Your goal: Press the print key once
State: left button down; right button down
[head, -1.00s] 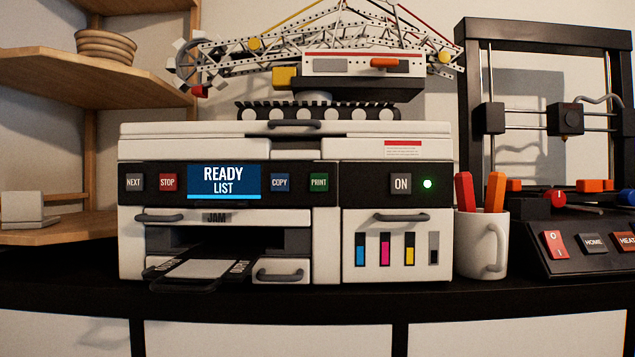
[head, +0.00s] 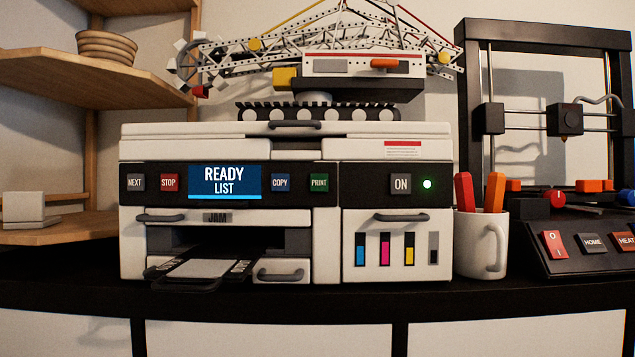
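The white and black printer (head: 326,225) stands on the black shelf top in the middle of the head view. Its green PRINT key (head: 319,183) is at the right end of the key row, just right of the blue COPY key (head: 281,183). The display (head: 224,182) reads "READY LIST". The red STOP key (head: 169,183) and grey NEXT key (head: 135,183) are left of the display. The ON key (head: 401,184) sits further right beside a lit green lamp (head: 427,184). Neither of my grippers is in view.
A model crane (head: 345,66) stands on top of the printer. A white mug (head: 480,243) with red and orange sticks is close to its right side, beside a 3D printer (head: 562,120). A wooden shelf (head: 75,75) is at the left. The space before the printer is clear.

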aim_at(319, 181)
jog(key=u, duration=1.3)
jog(key=k, duration=0.7)
jog(key=z, duration=1.8)
jog(key=i, duration=0.5)
jog(key=u, duration=0.05)
